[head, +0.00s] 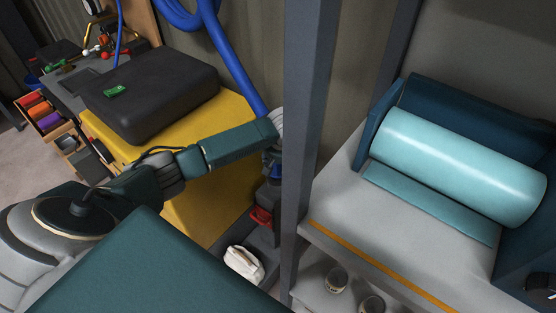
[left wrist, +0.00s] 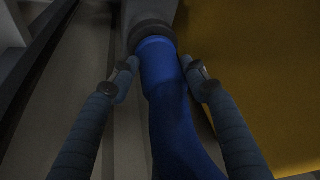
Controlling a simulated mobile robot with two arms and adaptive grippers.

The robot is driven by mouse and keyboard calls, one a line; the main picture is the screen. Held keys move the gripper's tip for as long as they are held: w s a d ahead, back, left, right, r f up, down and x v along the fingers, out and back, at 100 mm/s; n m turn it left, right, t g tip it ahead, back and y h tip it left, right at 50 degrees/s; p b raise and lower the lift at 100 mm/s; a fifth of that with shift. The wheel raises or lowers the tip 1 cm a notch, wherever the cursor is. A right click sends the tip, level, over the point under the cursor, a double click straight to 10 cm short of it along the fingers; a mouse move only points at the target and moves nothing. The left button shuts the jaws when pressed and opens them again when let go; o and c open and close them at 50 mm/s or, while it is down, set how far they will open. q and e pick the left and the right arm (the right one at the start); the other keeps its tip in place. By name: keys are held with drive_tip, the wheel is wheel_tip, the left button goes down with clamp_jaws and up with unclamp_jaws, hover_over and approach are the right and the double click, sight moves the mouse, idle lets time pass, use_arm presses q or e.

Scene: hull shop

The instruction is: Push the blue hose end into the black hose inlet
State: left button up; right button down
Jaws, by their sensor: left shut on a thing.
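The blue hose (head: 232,65) comes down from the top of the head view to my left gripper (head: 273,145), beside the grey post. In the left wrist view the hose end (left wrist: 160,65) lies between the two fingertips of my left gripper (left wrist: 162,76), which is shut on it. The black hose inlet (left wrist: 151,32) is a dark ring just beyond the fingertips. The hose end is in line with the ring and meets its near edge; I cannot tell how deep it sits. In the head view the post hides part of this spot. My right gripper is not in view.
A grey upright post (head: 310,110) stands close to the right of my gripper. A yellow cabinet (head: 185,150) carries a black case (head: 150,95). A light blue roll (head: 455,165) rests on a grey shelf.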

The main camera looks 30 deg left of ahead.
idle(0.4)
use_arm(q)
drive_tip(key=shift+f, duration=0.55)
drive_tip(key=o, duration=1.1)
drive_tip(key=shift+o, duration=0.2)
drive_tip(key=v, duration=1.2)
